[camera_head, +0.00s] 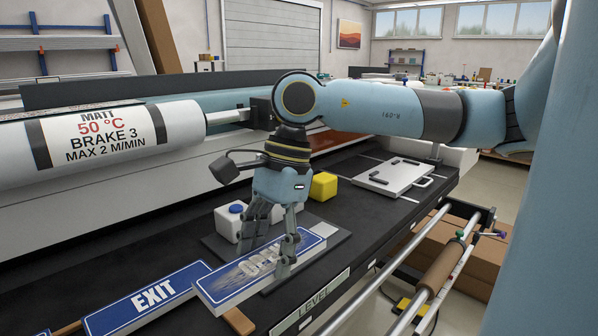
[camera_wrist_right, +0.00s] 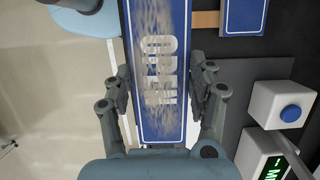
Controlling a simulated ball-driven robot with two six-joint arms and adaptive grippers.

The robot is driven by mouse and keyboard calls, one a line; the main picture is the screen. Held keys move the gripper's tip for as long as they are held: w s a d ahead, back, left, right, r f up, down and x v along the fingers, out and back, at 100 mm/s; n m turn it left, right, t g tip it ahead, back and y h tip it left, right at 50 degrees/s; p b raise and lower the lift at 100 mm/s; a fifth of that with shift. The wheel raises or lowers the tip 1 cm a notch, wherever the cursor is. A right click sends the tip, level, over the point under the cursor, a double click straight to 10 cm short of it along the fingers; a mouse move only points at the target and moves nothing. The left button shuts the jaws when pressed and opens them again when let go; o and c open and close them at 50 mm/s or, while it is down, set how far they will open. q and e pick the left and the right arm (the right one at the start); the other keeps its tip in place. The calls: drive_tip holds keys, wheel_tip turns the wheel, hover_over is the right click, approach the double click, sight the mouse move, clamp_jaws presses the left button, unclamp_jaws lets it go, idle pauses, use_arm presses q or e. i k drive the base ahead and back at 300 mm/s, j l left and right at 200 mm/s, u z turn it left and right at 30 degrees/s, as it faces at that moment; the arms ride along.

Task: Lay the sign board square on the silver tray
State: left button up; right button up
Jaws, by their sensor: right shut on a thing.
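The sign board (camera_head: 222,286) is a long blue plate with a white border and worn, patchy "OPEN" lettering. My right gripper (camera_head: 268,246) points down and is shut on its long edges. In the right wrist view the board (camera_wrist_right: 160,110) runs lengthwise between the fingers of the gripper (camera_wrist_right: 160,78). The silver tray (camera_head: 408,176), a flat silver piece with dark bars on top and a handle, lies farther back at right. My left gripper is not in view.
A blue EXIT board (camera_head: 150,297) lies just left of the held board, with a wooden strip (camera_head: 239,321) nearby. A white box with a blue button (camera_head: 229,222) and a yellow block (camera_head: 323,186) stand behind the gripper. A large printed roller (camera_head: 110,137) is at left.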

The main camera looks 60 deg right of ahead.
sight(398, 173)
drive_tip(key=k+l, duration=0.15)
drive_tip(key=l, duration=0.25)
drive_tip(key=k+l+u, duration=0.1)
drive_tip(key=l, duration=0.3)
drive_tip(key=k+l, duration=0.15)
drive_tip(key=l, duration=0.25)
drive_tip(key=k+l+u, duration=0.15)
drive_tip(key=l, duration=0.25)
drive_tip(key=k+l, duration=0.15)
drive_tip(key=l, duration=0.25)
drive_tip(key=k+l+u, duration=0.1)
drive_tip(key=l, duration=0.25)
drive_tip(key=k, duration=0.05)
